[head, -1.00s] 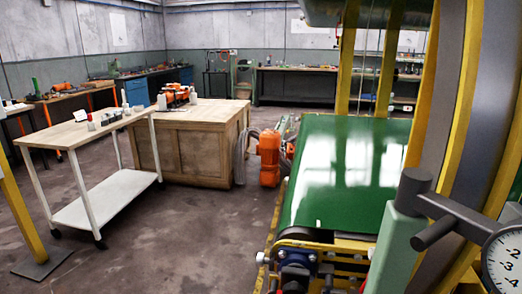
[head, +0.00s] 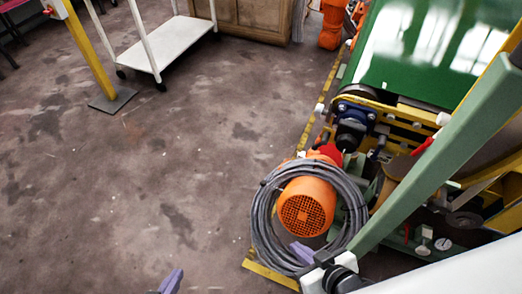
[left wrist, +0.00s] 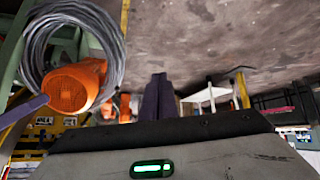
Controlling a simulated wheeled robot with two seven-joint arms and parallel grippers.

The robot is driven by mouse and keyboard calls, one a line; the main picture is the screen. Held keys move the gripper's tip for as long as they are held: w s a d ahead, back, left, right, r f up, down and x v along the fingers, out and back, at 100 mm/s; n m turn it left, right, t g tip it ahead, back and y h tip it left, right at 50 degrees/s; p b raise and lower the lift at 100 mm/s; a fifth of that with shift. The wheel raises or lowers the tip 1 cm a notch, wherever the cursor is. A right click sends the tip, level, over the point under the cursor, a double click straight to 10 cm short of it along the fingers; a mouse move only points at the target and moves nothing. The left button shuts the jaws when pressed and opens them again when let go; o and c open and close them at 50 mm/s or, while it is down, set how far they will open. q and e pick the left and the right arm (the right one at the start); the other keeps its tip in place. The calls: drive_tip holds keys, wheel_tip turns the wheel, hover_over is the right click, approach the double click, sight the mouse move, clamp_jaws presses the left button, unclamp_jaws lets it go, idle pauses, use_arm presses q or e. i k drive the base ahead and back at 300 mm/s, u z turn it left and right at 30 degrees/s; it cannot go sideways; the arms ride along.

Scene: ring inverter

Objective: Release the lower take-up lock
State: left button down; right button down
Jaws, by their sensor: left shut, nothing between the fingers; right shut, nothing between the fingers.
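I cannot pick out the lower take-up lock for certain. A small red handle (head: 423,146) shows beside the green diagonal post, below the green belt (head: 400,50). Another red part (head: 327,152) sits by the orange motor (head: 306,205), which has a coil of grey cable (head: 262,215) around it. My left gripper (head: 172,281) is shut and empty over bare floor at the bottom edge; its fingers also show in the left wrist view (left wrist: 157,95). My right gripper (head: 301,252) is shut and empty, in front of the cable coil.
A green diagonal post (head: 440,150) crosses in front of the machine at right. Yellow frame rails and a blue bearing block (head: 356,112) lie under the belt end. A white cart (head: 170,45) and a yellow post (head: 85,50) stand at the back left. The floor between is clear.

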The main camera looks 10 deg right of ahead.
sight(326, 136)
drive_tip(key=u, duration=0.95)
drive_tip(key=i, duration=2.4)
drive_tip(key=z, duration=2.95)
